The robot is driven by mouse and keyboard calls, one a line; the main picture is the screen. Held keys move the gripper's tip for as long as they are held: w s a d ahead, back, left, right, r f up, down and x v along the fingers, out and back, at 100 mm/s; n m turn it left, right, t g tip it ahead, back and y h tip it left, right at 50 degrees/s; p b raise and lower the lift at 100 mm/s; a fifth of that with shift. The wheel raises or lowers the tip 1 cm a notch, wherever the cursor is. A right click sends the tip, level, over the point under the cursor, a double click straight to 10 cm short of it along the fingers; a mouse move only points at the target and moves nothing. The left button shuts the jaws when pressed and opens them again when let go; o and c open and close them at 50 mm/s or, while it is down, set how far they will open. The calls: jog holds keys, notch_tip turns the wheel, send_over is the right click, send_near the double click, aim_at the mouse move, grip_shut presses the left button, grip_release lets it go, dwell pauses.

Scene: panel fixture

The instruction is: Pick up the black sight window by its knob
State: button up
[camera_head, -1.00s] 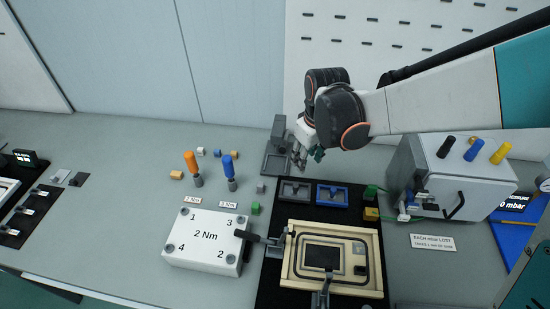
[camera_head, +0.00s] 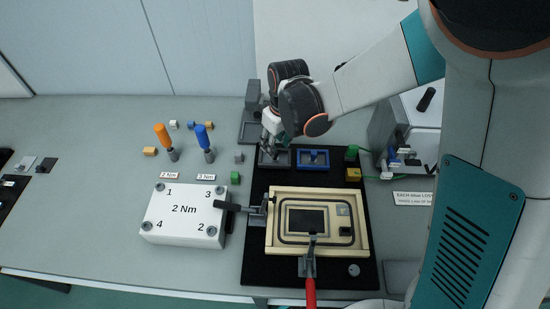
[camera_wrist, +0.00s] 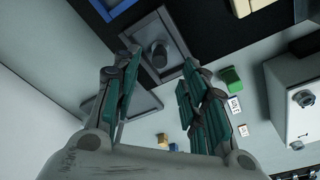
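A grey tray (camera_head: 285,163) sits on the black mat, behind the cream panel. In the wrist view, the tray (camera_wrist: 178,30) holds a dark plate with a round dark knob (camera_wrist: 158,52), which I take to be the sight window. My gripper (camera_head: 271,148) is over this tray in the head view and hides part of it. In the wrist view, my gripper (camera_wrist: 161,62) is open, its two teal-padded fingers apart. The knob shows between the fingertips, and contact is not visible.
A blue tray (camera_head: 314,165) stands right beside the grey one. The cream panel (camera_head: 280,250) is clamped in front, with a red-handled clamp (camera_head: 310,290). A grey stand (camera_head: 252,125) is behind left. A torque block (camera_head: 184,225), screwdrivers and small blocks lie left; a white box (camera_head: 405,130) is right.

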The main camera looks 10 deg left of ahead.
jog(key=f, duration=0.2)
jog(key=f+b, duration=0.1)
jog(key=f, duration=0.1)
jog(key=shift+w+a, duration=0.1)
jog(key=shift+w, duration=0.1)
jog(key=shift+r, duration=0.1)
jog(key=shift+c, duration=0.6)
grip_shut()
